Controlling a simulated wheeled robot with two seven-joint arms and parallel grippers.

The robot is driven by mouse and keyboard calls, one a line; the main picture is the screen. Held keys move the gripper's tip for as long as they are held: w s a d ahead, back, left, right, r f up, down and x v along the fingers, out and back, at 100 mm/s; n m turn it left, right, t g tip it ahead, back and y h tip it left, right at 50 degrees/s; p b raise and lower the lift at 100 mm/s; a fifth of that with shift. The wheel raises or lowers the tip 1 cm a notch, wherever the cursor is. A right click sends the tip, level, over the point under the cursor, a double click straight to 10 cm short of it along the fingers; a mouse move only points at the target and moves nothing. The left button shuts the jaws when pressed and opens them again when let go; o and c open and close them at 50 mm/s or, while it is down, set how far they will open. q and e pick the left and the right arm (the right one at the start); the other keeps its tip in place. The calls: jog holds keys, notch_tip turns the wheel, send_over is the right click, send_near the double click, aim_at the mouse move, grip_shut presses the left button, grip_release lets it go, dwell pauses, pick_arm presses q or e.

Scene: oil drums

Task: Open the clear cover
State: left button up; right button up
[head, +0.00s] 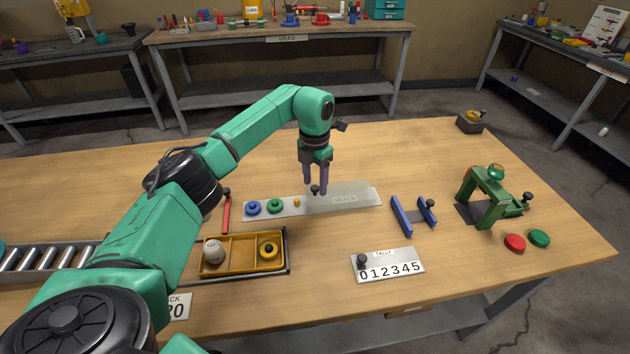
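The clear cover (345,190) is a see-through sheet over the right part of a pale strip (370,200) lettered "SEALS". A small dark knob (315,190) stands at the cover's left end. My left gripper (316,190) points down there, its purple fingers a little apart with the knob between or just behind their tips. I cannot tell whether they press on it. A blue ring (253,207), a green ring (275,205) and a small orange piece (297,202) lie uncovered on the strip's left part. My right gripper is out of view.
A yellow divided tray (243,272) with a ball sits in front of the strip. A tally plate (388,266), a blue bracket (402,216) and a green stand (489,197) stand to the right. A red handle (226,213) is at the strip's left.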

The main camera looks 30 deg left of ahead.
pick_arm(q)
notch_tip(320, 180, up, 14)
jog(key=b, duration=0.1)
jog(key=shift+r+b, duration=0.25)
jog(key=shift+b, duration=0.1)
